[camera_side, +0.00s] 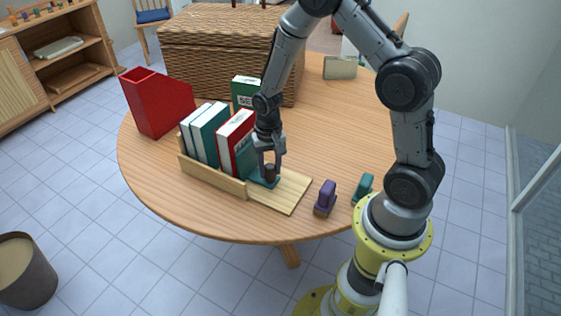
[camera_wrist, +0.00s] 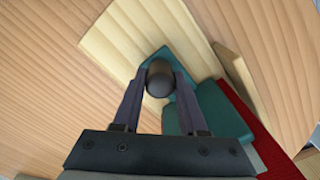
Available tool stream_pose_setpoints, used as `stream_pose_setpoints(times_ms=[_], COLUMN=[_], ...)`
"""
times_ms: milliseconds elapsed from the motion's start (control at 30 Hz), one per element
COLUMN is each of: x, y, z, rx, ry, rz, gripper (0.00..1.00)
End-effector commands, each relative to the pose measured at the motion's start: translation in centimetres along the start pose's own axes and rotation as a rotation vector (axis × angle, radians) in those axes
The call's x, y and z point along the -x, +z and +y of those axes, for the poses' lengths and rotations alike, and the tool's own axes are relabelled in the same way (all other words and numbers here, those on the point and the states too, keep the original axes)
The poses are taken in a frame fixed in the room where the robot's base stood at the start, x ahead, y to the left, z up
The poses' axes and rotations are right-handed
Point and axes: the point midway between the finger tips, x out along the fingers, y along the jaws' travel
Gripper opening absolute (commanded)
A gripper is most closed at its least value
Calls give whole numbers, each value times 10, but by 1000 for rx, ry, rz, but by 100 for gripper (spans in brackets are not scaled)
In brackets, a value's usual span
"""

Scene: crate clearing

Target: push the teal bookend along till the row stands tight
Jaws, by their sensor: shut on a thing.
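The teal bookend (camera_side: 263,181) stands on the pale wooden rack (camera_side: 282,196), at the right end of the book row. My gripper (camera_side: 269,168) is shut on its dark round knob (camera_wrist: 160,79), above the base. In the wrist view, the bookend's base (camera_wrist: 186,72) shows around the knob, and its upright plate (camera_wrist: 217,108) is close beside the red book (camera_wrist: 250,112). I cannot tell whether they touch. The row holds a white-edged book (camera_side: 195,120), a teal book (camera_side: 209,133) and the red book, which also shows in the side view (camera_side: 235,140).
A red magazine file (camera_side: 160,105) stands left of the rack. A green book (camera_side: 246,90) and a wicker basket (camera_side: 220,50) are behind. A purple object (camera_side: 325,197) and a small teal object (camera_side: 363,186) stand at the right. The rack's right end is bare.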

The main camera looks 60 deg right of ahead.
Motion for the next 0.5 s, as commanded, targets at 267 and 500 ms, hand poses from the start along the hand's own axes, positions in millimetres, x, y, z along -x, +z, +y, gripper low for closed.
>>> stream_pose_setpoints(times_ms=[267,500], x=[0,1], y=[-12,-22], z=[-13,-22], rx=[1,1], ry=[-4,-5], rz=[5,6], gripper=[0,0])
